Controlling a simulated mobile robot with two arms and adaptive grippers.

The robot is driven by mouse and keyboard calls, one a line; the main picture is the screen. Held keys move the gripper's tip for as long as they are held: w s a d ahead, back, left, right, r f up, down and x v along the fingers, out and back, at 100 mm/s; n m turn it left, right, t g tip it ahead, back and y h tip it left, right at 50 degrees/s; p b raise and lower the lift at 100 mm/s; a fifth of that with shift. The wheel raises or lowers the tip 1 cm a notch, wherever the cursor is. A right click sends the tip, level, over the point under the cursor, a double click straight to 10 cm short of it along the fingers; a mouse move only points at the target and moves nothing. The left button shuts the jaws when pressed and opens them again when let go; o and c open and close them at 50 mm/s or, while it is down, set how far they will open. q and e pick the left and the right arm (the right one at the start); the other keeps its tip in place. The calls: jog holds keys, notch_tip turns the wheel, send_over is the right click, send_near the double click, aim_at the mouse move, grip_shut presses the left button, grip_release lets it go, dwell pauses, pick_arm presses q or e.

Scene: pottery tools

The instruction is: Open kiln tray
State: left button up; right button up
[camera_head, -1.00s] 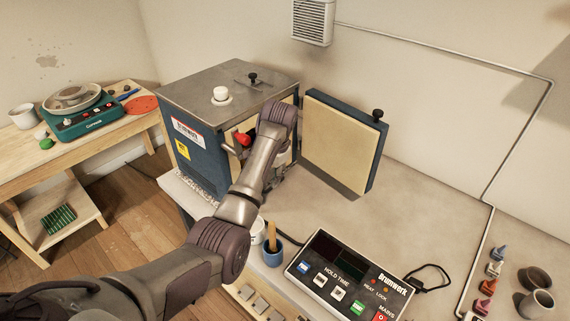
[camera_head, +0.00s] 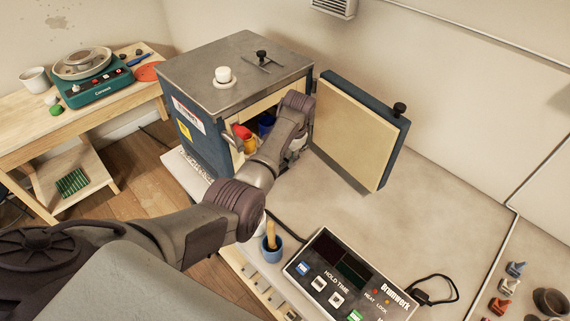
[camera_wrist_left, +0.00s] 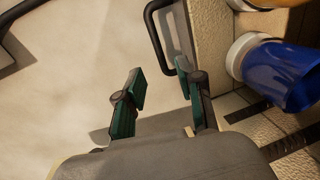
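The kiln (camera_head: 200,130) stands open, its thick door (camera_head: 350,130) swung out to the right. Red, yellow and blue pots (camera_head: 245,135) show inside. In the left wrist view, a black loop handle (camera_wrist_left: 149,28) sits on the pale, rough front of what looks like the kiln tray (camera_wrist_left: 209,40). My left gripper (camera_wrist_left: 161,82) is open and empty, with the handle just beyond and between its fingertips, nearer the right finger. In the head view my left wrist hides its fingers and the handle. My right gripper is not in view.
A control box (camera_head: 345,275) and a blue cup with a wooden-handled tool (camera_head: 271,248) stand in front of the kiln. A blue pot (camera_wrist_left: 280,75) lies beside the tray front. The grey worktop (camera_head: 440,205) right of the door is clear.

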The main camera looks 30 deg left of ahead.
aim_at(284, 170)
pick_arm(q)
jog(key=f, duration=0.4)
jog(key=shift+w+a+f, duration=0.2)
jog(key=shift+a+f, duration=0.1)
jog(key=shift+a, duration=0.1)
jog(key=shift+a+f+b, duration=0.1)
jog(key=shift+f+b, duration=0.2)
jog(key=shift+f, duration=0.4)
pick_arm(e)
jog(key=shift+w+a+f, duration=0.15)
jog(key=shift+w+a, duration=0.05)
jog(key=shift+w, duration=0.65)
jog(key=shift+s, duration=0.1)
pick_arm(q)
grip_shut()
